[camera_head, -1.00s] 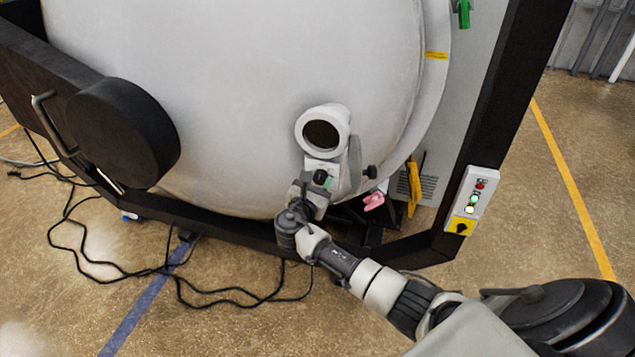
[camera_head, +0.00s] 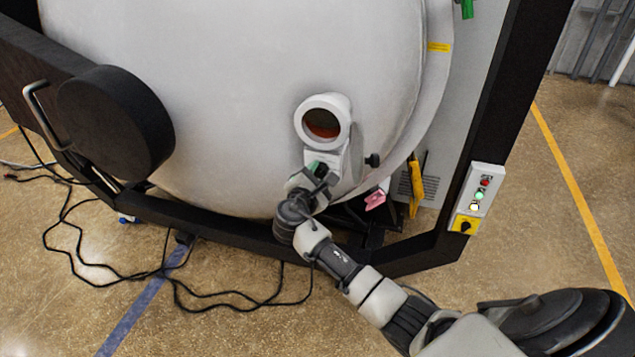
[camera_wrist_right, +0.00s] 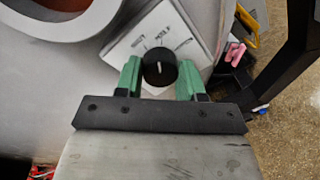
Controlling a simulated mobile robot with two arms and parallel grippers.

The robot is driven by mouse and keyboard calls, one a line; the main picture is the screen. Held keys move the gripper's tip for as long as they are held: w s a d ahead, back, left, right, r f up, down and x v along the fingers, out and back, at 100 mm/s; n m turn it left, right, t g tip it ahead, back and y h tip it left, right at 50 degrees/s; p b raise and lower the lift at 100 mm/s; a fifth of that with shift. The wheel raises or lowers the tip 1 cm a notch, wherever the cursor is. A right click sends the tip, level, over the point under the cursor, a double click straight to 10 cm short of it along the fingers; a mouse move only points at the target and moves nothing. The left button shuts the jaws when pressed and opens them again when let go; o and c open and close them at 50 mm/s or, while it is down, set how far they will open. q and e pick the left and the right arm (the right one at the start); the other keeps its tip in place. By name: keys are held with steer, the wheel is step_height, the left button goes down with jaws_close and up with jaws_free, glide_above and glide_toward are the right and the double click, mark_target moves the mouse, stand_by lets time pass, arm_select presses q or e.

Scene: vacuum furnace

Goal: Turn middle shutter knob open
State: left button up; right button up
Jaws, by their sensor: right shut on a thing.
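The black round shutter knob (camera_wrist_right: 159,70), with a white pointer line, sits on a white labelled plate (camera_wrist_right: 184,37) below the round viewport (camera_head: 323,123). The viewport has a pale rim and shows reddish-orange inside. It also shows at the top left of the right wrist view (camera_wrist_right: 108,22). My right gripper (camera_head: 318,168) is at the plate. In the right wrist view its green fingertips (camera_wrist_right: 159,78) are shut on the knob, one on each side. The knob is mostly hidden by the gripper in the head view. My left gripper is not in view.
A small black side knob (camera_head: 373,160) juts out right of the viewport mount. A black frame (camera_head: 240,238) runs below the grey furnace door (camera_head: 250,70). A control box (camera_head: 478,198) is on the right post. Black cables (camera_head: 90,250) lie on the floor.

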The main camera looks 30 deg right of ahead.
steer(key=m+b, duration=0.1)
steer(key=m, duration=0.1)
steer(key=m+b, duration=0.4)
steer(key=shift+f, duration=0.3)
steer(key=m+b, duration=0.3)
steer(key=shift+r+m+t+y+b, duration=0.2)
steer(key=shift+m+t+y+b, duration=0.1)
steer(key=shift+m+b, duration=0.5)
steer(key=o, duration=0.9)
steer(key=shift+r, duration=0.1)
steer(key=shift+s, duration=0.1)
steer(key=b+v, duration=0.2)
steer(key=v, duration=0.8)
steer(key=shift+s+a, duration=0.25)
steer(key=shift+a, duration=0.05)
